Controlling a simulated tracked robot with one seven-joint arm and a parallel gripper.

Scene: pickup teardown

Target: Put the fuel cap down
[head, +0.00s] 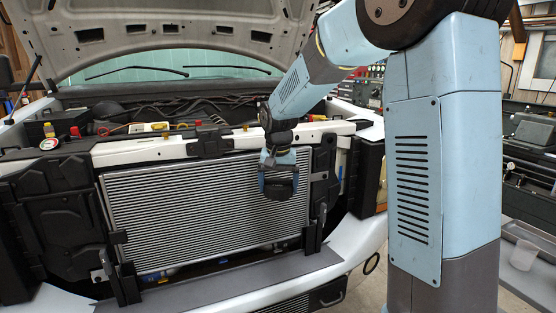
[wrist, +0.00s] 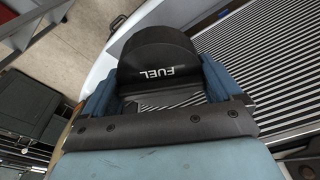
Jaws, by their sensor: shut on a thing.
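The fuel cap is a black round cap with white "FUEL" lettering. In the wrist view the fuel cap (wrist: 155,52) sits between the two blue fingers of my gripper (wrist: 155,85), which is shut on it. In the head view my gripper (head: 278,182) hangs in front of the right half of the radiator, pointing down. The cap shows there only as a dark shape at the fingers, and its outline is hard to separate from them.
The silver radiator (head: 200,205) stands upright behind my gripper. A grey flat ledge (head: 225,284) runs below it, largely bare. The raised hood (head: 160,30) is overhead. A workbench with a clear cup (head: 523,254) is at the right. Grey floor shows in the wrist view.

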